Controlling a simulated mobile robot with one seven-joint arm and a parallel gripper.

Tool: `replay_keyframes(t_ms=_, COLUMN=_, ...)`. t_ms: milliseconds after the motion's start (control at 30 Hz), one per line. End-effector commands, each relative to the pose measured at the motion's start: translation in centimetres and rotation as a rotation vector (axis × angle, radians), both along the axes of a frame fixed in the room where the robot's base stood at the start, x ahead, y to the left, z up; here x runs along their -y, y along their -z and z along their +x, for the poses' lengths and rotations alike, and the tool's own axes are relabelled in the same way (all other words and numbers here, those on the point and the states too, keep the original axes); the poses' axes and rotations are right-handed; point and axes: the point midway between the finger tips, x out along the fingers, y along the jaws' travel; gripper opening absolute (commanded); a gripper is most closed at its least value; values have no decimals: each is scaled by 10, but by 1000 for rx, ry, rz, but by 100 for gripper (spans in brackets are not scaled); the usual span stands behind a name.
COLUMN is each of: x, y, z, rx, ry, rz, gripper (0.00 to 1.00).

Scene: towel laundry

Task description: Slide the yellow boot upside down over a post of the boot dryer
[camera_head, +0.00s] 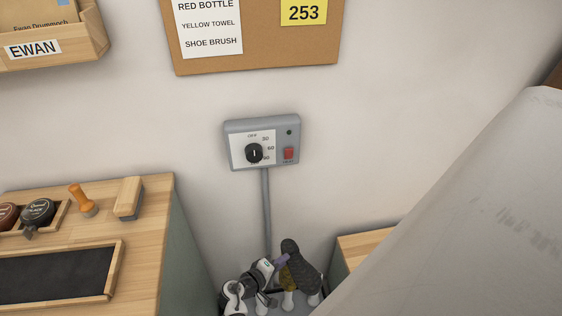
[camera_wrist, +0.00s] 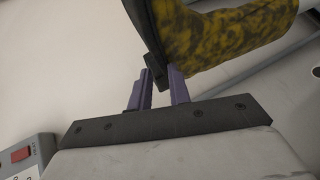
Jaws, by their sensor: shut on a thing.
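The yellow boot (camera_head: 290,276) has dark mottling and a dark sole (camera_head: 298,258). It is tilted, sole up, above the boot dryer at the bottom of the head view. My gripper (camera_head: 281,261) is shut on the boot from the left with its purple fingers. In the wrist view the boot (camera_wrist: 222,32) fills the top, and the fingers of my gripper (camera_wrist: 160,82) meet it at its dark sole edge. A pale post (camera_head: 288,300) of the dryer shows just below the boot. I cannot tell whether the boot is around it.
A grey control box (camera_head: 262,143) with a dial and red switch is on the wall above. A wooden-topped cabinet (camera_head: 150,220) stands left, with a brush, a stamp and shoe polish tins. Another wooden top (camera_head: 362,243) lies close on the right, so room around the dryer is narrow.

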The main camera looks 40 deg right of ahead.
Motion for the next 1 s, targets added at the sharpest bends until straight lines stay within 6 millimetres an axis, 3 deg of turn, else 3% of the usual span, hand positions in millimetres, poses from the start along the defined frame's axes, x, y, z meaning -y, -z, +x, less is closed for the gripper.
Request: replay_keyframes(t_ms=1000, x=0, y=84, z=0, rx=0, ry=-1, rz=-2, gripper=0)
